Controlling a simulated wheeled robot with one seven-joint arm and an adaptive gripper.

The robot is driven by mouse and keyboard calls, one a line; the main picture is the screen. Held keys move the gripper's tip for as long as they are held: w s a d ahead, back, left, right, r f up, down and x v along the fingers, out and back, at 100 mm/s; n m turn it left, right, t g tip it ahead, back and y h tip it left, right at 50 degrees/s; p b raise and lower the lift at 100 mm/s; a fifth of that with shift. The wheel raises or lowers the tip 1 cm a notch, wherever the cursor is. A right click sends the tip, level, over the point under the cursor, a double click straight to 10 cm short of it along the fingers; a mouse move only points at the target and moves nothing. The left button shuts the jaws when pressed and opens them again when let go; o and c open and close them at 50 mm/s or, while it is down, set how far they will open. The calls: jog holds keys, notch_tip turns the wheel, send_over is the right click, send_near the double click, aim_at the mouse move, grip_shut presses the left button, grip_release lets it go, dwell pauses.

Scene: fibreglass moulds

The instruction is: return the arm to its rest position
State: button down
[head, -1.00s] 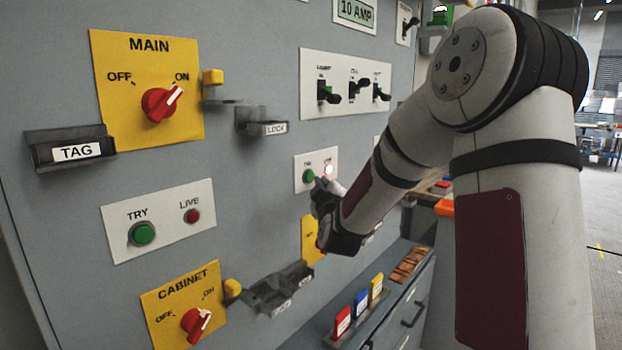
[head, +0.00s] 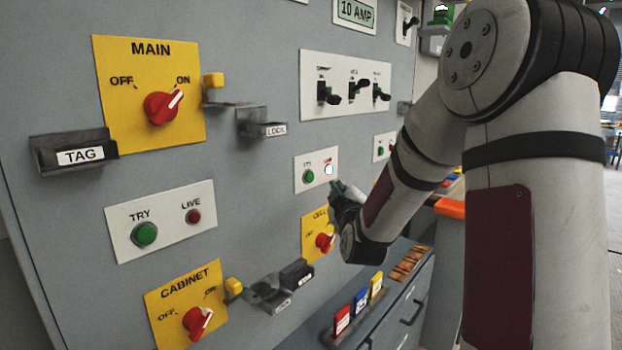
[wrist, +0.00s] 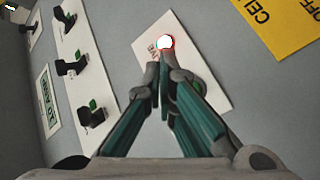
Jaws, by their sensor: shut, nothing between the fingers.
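My gripper (head: 342,190) is shut and empty in front of the grey panel. In the head view its fingertips are just below and right of a small white plate (head: 303,182) with a green button (head: 308,176) and a brightly lit lamp (head: 329,169). In the wrist view my gripper (wrist: 163,62) has its fingers together, overlapping the same plate (wrist: 207,88), with the glowing lamp (wrist: 165,42) just beyond the tips. I cannot tell the exact gap to the panel. My arm reaches in from the right.
The panel carries the MAIN switch (head: 163,107), CABINET switch (head: 198,321), TAG holder (head: 75,153), LOCK holder (head: 262,126) and black toggles (head: 358,88). Below my gripper, a ledge holds red, blue and yellow tags (head: 360,302). A yellow CELL plate (head: 313,236) is close by.

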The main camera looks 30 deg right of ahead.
jog(key=shift+a, duration=0.1)
dwell(0.4)
jog(key=s+a+g+y, duration=0.3)
jog(key=s+a, duration=0.1)
jog(key=a, duration=0.4)
jog(key=s+a+g+y, duration=0.2)
jog(key=s+a, duration=0.2)
jog(key=a, duration=0.4)
jog(key=s+a+f+m+g+y, duration=0.1)
jog(key=s+a+g, duration=0.1)
jog(key=s, duration=0.7)
jog(key=s+a+f+m+g+y, duration=0.1)
jog(key=s+a+m+g, duration=0.1)
jog(key=s, duration=0.7)
jog(key=s+a+f+m+g+y, duration=0.1)
jog(key=s+a+f+g, duration=0.1)
jog(key=s, duration=0.7)
jog(key=a+g, duration=0.1)
jog(key=a, duration=0.1)
jog(key=shift+s+a+m+g+p, duration=0.3)
jog(key=shift+p, duration=0.05)
